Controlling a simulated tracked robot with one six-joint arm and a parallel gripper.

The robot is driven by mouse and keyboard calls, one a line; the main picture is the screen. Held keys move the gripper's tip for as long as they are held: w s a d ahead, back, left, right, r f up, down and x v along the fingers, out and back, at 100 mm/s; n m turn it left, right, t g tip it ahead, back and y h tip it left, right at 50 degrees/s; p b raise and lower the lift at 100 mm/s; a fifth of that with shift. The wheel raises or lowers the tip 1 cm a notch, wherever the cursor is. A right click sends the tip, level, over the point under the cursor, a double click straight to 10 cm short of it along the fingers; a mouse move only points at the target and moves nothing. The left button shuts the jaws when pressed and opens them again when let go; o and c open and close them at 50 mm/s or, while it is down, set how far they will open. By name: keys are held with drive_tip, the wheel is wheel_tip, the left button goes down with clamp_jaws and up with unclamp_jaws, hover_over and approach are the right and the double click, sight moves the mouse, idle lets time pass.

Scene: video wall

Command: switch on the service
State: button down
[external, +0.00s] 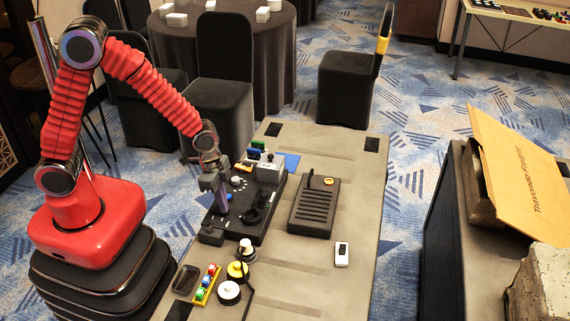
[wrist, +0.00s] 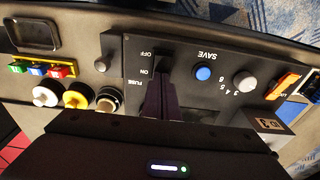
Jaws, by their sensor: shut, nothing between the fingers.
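The black control panel (external: 232,222) stands on the grey table under my gripper. In the wrist view the panel (wrist: 225,100) carries the upside-down labels OFF, ON, FUSE and SAVE, a blue button (wrist: 203,73) and a grey knob (wrist: 244,81). A dark switch (wrist: 161,56) seems to lie beside the OFF and ON marks; its exact position is hard to tell. My gripper (external: 222,207) is shut and empty, pointing down over the panel. In the wrist view my gripper (wrist: 161,85) is just beside the ON mark; whether it touches the switch is unclear.
White, yellow and other round knobs (external: 229,292) and a strip of coloured blocks (external: 206,284) are at the near left. A ribbed black box (external: 315,208) and a small white device (external: 342,254) lie to the right. The table's right side is mostly clear.

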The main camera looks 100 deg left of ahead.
sight(217, 208)
drive_tip(key=shift+s, duration=0.3)
drive_tip(key=shift+s+r, duration=0.1)
drive_tip(key=shift+s, duration=0.5)
drive_tip(key=shift+r, duration=0.15)
wheel_tip(217, 208, up, 14)
drive_tip(key=s, duration=0.2)
drive_tip(key=shift+f, duration=0.25)
idle(0.4)
drive_tip(key=shift+w, duration=0.6)
drive_tip(key=shift+f, duration=0.1)
